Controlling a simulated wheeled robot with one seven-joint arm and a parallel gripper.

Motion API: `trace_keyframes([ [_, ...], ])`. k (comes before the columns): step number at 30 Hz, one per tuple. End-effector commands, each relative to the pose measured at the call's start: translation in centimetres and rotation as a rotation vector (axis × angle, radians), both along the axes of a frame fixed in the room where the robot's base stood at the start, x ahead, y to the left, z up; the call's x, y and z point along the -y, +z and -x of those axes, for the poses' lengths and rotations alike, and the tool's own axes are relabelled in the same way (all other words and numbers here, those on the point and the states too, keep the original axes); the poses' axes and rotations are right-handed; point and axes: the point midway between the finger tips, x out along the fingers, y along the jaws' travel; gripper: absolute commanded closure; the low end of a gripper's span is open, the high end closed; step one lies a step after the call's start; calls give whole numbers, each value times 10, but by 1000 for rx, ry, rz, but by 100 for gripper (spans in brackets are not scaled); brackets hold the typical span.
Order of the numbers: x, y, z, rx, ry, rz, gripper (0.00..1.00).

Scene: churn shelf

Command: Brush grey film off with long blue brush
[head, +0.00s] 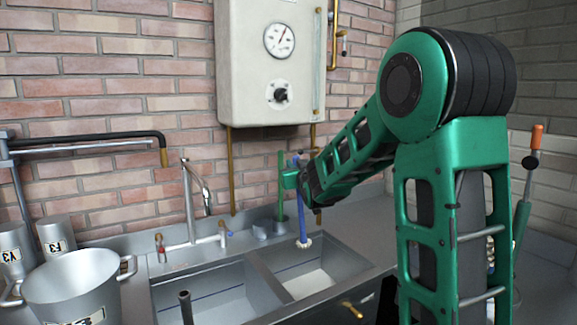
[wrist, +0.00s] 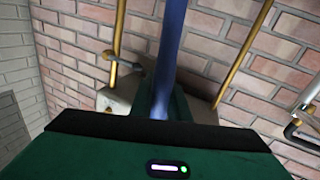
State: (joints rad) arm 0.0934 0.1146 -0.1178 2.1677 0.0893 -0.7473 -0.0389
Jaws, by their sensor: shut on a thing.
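My gripper (head: 291,180) is shut on the long blue brush (head: 301,212) and holds it upright above the right sink basin (head: 340,256). The brush's pale bristle end (head: 304,242) points down, over the basin's back part; I cannot tell whether it touches anything. In the wrist view the blue handle (wrist: 170,48) rises from the gripper's green body. The top of the handle shows just above the jaws in the head view. I cannot make out grey film for certain on any surface; a pale patch lies on the right basin's floor.
A large metal churn (head: 75,283) with two handles stands left of the sink, with smaller labelled vessels (head: 55,235) behind it. A tap (head: 190,205) stands behind the left basin (head: 215,290). A green upright (head: 280,200) is close behind the brush. A wall heater (head: 270,60) hangs above.

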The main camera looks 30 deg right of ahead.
Motion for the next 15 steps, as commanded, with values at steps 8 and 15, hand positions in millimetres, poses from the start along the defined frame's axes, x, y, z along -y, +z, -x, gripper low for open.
trace_keyframes([
  [8, 6, -16, 1, -2, -6, 0, 100],
  [15, 7, -41, 2, -2, -8, -1, 100],
])
